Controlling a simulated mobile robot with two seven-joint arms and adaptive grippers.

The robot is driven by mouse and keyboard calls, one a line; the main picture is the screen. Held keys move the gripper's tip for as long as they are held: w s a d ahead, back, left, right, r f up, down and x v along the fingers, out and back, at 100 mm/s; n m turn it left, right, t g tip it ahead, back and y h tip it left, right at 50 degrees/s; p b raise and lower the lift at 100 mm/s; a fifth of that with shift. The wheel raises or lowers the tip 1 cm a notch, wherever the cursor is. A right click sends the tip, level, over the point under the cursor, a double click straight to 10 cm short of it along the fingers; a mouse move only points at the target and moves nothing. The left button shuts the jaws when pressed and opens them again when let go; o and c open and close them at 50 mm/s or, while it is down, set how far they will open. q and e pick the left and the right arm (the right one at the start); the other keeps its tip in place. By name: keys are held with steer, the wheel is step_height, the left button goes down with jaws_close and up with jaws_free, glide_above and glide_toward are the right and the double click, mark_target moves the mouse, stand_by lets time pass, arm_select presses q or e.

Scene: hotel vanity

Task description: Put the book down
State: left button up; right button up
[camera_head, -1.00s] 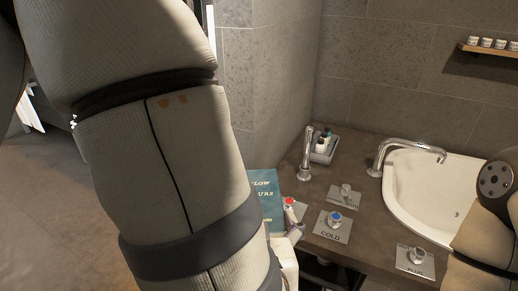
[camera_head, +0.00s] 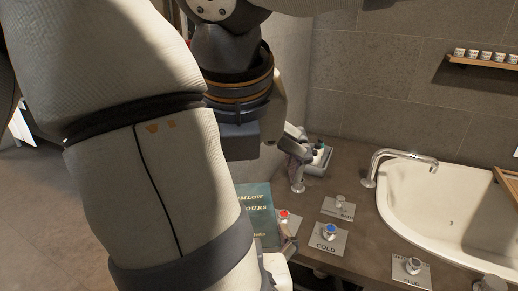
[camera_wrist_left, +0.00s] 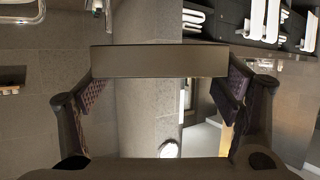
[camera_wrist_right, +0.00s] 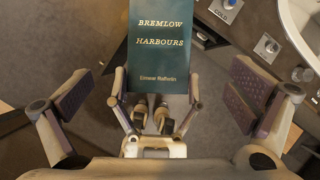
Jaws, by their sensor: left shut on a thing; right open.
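The book is dark teal (camera_head: 257,211) with yellow lettering. In the head view it is partly hidden behind my left arm, beside the counter's left end. The right wrist view shows its cover (camera_wrist_right: 160,45) upright, reading "Bremlow Harbours". My left gripper (camera_wrist_right: 150,108) is shut on the book's lower end. In the left wrist view the book shows edge-on (camera_wrist_left: 158,62) between the fingers. My right gripper (camera_head: 294,146) is open and empty, above and beyond the book in the head view. In the right wrist view its fingers are spread wide, with the book beyond.
A wall shelf (camera_head: 480,63) holds small cups. Bare counter between fittings is narrow.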

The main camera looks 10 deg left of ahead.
mark_target(257, 198)
steer(key=x, duration=1.1)
steer(key=shift+s+a+f, duration=0.3)
steer(key=shift+a+f, duration=0.05)
steer(key=shift+a, duration=0.1)
arm_select(q)
steer(key=shift+d, duration=0.1)
arm_select(e)
steer(key=shift+a, duration=0.1)
steer(key=c, duration=1.2)
arm_select(q)
steer(key=o, duration=1.2)
arm_select(e)
steer(key=shift+s, duration=0.1)
steer(key=shift+c, duration=0.5)
